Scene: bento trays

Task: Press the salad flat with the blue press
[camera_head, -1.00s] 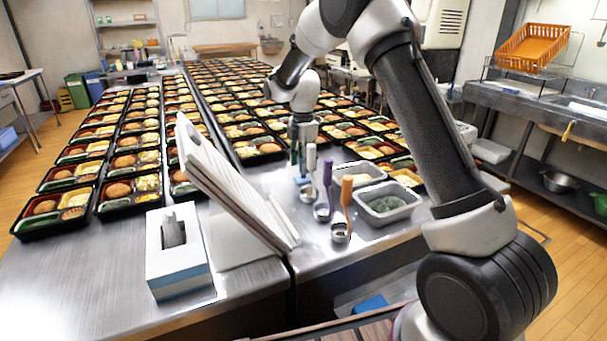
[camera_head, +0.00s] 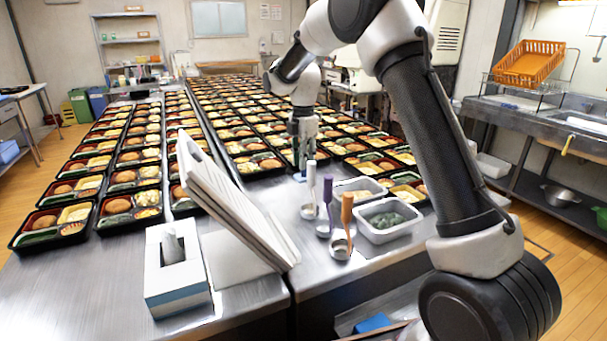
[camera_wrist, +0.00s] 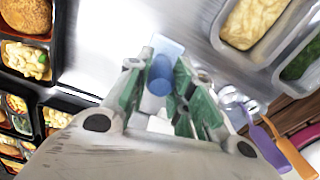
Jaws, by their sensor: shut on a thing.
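My gripper (camera_wrist: 160,95) is shut on the blue press (camera_wrist: 160,72), with its green-padded fingers on either side of the blue handle. The press's flat light-blue end shows beyond the fingertips. In the head view my gripper (camera_head: 302,150) hangs over the metal table by the front bento boxes, with a bit of blue press (camera_head: 299,177) below it. A pale creamy food, perhaps the salad, fills a white tub (camera_wrist: 215,35) right of the press. Bento boxes (camera_wrist: 47,98) to the left also hold pale salad-like portions (camera_wrist: 27,60). I cannot tell whether the press touches anything.
A tub of greens (camera_head: 388,218) stands by the creamy tub. White, purple (camera_head: 327,190) and orange-handled (camera_head: 347,210) ladles stand close by. Leaning white boards (camera_head: 235,205) and a tissue box (camera_head: 178,290) are at front left. Bento rows fill the table behind.

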